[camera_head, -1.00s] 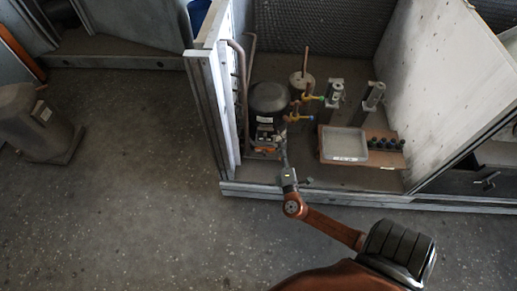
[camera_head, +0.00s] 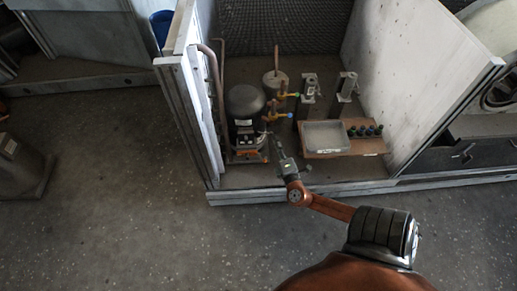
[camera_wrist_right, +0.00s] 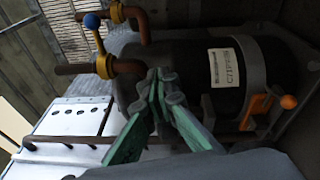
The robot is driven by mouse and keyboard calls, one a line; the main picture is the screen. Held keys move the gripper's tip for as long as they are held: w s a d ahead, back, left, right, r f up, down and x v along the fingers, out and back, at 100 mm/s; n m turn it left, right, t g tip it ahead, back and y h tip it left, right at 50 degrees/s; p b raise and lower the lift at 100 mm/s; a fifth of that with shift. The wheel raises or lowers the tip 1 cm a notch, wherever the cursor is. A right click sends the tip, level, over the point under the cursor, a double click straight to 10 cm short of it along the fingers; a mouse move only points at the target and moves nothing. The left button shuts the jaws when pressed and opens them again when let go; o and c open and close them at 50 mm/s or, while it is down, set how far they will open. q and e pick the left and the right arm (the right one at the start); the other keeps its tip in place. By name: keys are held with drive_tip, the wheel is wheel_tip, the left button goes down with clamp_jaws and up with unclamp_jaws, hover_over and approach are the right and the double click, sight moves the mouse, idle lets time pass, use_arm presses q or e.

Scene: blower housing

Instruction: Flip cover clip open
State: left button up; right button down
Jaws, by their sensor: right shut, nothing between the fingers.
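A dark compressor (camera_head: 244,103) stands upright at the left inside the open-topped housing. Low on its front is a small cover area with orange parts (camera_head: 246,155). In the right wrist view the black compressor body (camera_wrist_right: 270,62) carries a white label, and an orange clip-like lever (camera_wrist_right: 257,109) with a round orange knob sits at the right. I cannot tell surely that this lever is the cover clip. My right gripper (camera_head: 272,137) is just right of the compressor. Its green fingers (camera_wrist_right: 160,82) are closed together and empty, left of the orange lever and apart from it. My left gripper is not in view.
Copper pipes with a blue-handled valve (camera_wrist_right: 92,21) stand close to the right gripper. A grey tray (camera_head: 325,136) and several small bottles lie to the right. Two grey cylinders stand behind the tray. Housing walls (camera_head: 428,85) rise at both sides; the floor in front is open.

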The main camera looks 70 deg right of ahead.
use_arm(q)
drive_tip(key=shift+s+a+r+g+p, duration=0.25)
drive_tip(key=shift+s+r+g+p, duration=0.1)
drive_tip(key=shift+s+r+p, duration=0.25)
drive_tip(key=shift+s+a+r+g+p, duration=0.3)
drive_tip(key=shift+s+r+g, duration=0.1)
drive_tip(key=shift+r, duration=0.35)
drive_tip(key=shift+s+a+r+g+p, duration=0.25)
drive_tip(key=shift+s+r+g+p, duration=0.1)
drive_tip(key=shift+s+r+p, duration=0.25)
use_arm(e)
drive_tip(key=s+a+f, duration=0.1)
drive_tip(key=s+a, duration=0.3)
drive_tip(key=s, duration=0.6)
drive_tip(key=shift+s+f, duration=0.15)
drive_tip(key=shift+s, duration=0.25)
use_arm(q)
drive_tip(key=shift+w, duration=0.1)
use_arm(e)
drive_tip(key=shift+s, duration=0.1)
